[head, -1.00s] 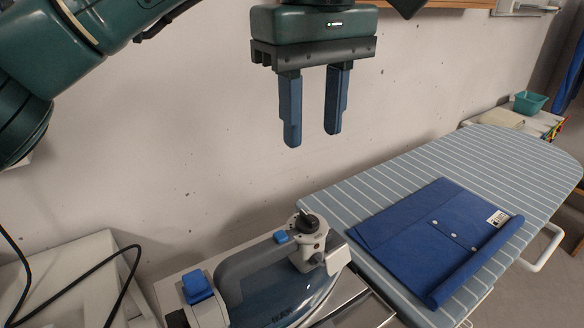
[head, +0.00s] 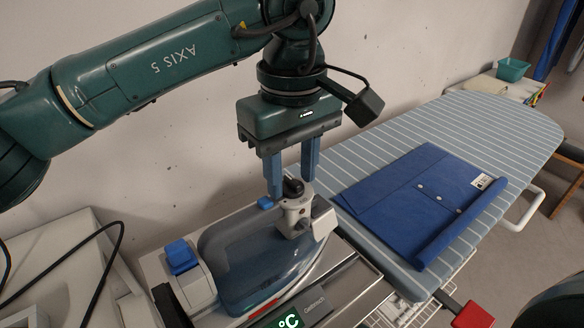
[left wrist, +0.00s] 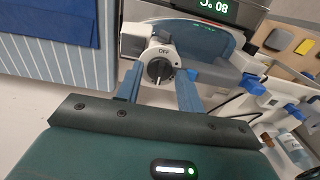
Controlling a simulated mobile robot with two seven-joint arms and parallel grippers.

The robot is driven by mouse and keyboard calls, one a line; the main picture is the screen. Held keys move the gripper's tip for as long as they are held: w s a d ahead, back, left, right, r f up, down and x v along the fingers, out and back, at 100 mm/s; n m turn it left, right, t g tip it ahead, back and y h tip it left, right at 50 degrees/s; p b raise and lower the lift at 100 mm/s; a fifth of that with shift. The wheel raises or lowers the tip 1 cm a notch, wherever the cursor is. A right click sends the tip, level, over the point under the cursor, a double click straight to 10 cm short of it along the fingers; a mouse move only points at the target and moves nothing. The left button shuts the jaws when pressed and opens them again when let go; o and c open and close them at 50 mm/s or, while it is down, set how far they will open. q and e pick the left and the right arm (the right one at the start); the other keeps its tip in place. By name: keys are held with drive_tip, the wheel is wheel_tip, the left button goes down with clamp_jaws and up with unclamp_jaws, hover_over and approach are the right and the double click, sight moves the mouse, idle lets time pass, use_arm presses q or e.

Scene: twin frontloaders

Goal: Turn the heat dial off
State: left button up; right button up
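The heat dial (head: 293,188) is a dark knob on a pale round housing at the top of the blue-grey iron (head: 245,262). In the left wrist view the dial (left wrist: 158,70) has an OFF label above it; a pale mark seems to be at the knob's lower side, away from OFF. My left gripper (head: 292,184) is open, pointing down, with one finger on each side of the dial. In the left wrist view the fingers (left wrist: 159,76) also straddle it with nothing clearly gripped; contact cannot be told. My right gripper is not in view.
A green-lit display (left wrist: 215,7) appears upside down and seems to read 80 °C. The striped ironing board (head: 480,125) bears a folded blue garment (head: 400,200). A red object (head: 474,315) is at lower right. The wall is close behind.

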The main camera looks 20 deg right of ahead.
use_arm(q)
drive_tip(key=shift+f, duration=0.1)
drive_tip(key=shift+c, duration=0.6)
drive_tip(key=c, duration=0.6)
